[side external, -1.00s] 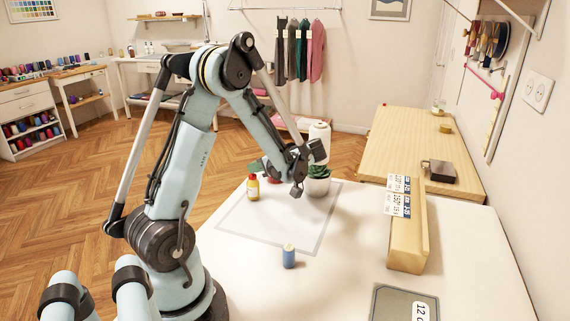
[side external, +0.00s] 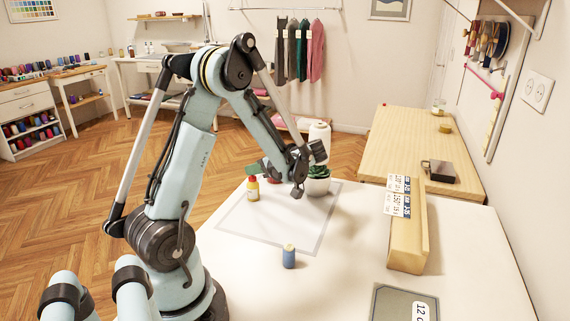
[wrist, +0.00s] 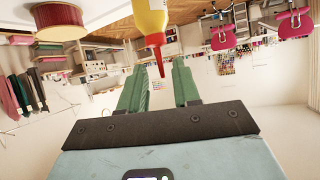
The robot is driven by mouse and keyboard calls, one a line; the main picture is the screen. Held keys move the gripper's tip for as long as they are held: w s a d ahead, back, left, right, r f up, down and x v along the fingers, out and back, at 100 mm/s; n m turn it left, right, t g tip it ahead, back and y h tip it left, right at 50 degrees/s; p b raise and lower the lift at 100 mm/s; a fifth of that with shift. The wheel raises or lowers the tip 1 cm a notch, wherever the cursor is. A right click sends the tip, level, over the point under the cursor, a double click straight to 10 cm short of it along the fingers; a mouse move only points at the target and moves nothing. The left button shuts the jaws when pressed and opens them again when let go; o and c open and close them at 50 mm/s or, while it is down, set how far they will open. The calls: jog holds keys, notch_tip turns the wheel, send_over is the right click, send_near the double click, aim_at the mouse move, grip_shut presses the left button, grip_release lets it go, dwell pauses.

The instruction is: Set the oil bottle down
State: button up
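The oil bottle (side external: 253,190), yellow with a pale label and a red tip, stands upright on the white table, inside the grey outlined rectangle (side external: 228,228). In the wrist view, which is upside down, the bottle (wrist: 150,18) hangs from the top edge with its red nozzle pointing down between the green fingers. My gripper (wrist: 158,68) is open, with a clear gap on both sides of the nozzle. The bottle's body lies beyond the fingertips.
A blue spool (side external: 289,257) is in front. A long tan box (side external: 407,240) lies at the right. The outlined area's middle is clear.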

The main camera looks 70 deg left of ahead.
jog(key=v, duration=1.2)
jog(key=s+d+m+t+h, duration=0.1)
jog(key=d+m+t+h, duration=0.9)
jog(key=d+m, duration=1.1)
jog(key=shift+s+m+t+h, duration=0.35)
jog(key=shift+m+t, duration=0.85)
jog(key=shift+t, duration=0.4)
jog(key=shift+f, duration=0.1)
